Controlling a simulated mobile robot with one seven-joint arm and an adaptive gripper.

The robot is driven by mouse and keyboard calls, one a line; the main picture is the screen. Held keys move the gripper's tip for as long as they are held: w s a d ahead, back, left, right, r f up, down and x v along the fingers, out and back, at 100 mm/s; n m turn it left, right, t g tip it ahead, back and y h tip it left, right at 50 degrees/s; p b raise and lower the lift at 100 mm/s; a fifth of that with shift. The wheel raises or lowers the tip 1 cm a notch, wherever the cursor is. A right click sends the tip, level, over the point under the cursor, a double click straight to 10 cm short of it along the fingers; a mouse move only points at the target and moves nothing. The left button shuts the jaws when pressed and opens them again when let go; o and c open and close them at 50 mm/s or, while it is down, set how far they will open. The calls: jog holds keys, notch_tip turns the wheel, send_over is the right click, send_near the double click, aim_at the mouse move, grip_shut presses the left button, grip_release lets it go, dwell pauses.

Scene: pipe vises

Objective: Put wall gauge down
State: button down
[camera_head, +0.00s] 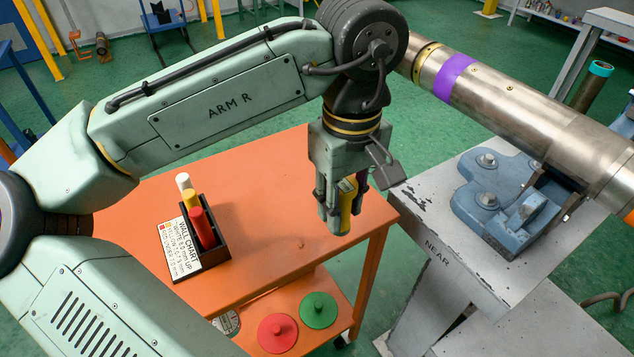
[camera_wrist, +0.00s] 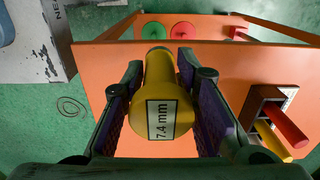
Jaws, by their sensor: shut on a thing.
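My gripper (camera_head: 340,208) is shut on the yellow wall gauge (camera_head: 348,205), over the right part of the orange table (camera_head: 275,225). In the wrist view the gauge (camera_wrist: 162,78) sits between the two purple-padded fingers, its round end with a "7.4 mm" label facing the camera. The gauge's far tip seems to be above the table top; I cannot tell the gap.
A black rack (camera_head: 222,250) with a white, a yellow and a red stick and a wall chart card stands on the table's left. A red disc (camera_head: 277,333) and a green disc (camera_head: 318,309) lie on the lower shelf. A blue vise (camera_head: 505,200) holding a metal pipe (camera_head: 520,105) stands right.

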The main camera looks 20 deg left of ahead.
jog(key=w+a, duration=0.4)
jog(key=w+a+p, duration=0.1)
jog(key=a, duration=0.1)
jog(key=shift+w+a+f, duration=0.1)
jog(key=shift+w+f, duration=0.25)
jog(key=shift+w, duration=0.05)
jog(key=shift+w+a+f, duration=0.1)
jog(key=shift+f, duration=0.05)
jog(key=shift+f+p, duration=0.3)
jog(key=shift+f, duration=1.4)
jog(key=shift+f, duration=0.1)
jog(key=shift+f, duration=0.1)
jog(key=c, duration=1.3)
grip_release()
notch_tip(320, 180, up, 12)
jog(key=shift+r+b, duration=0.25)
jog(key=shift+b, duration=0.1)
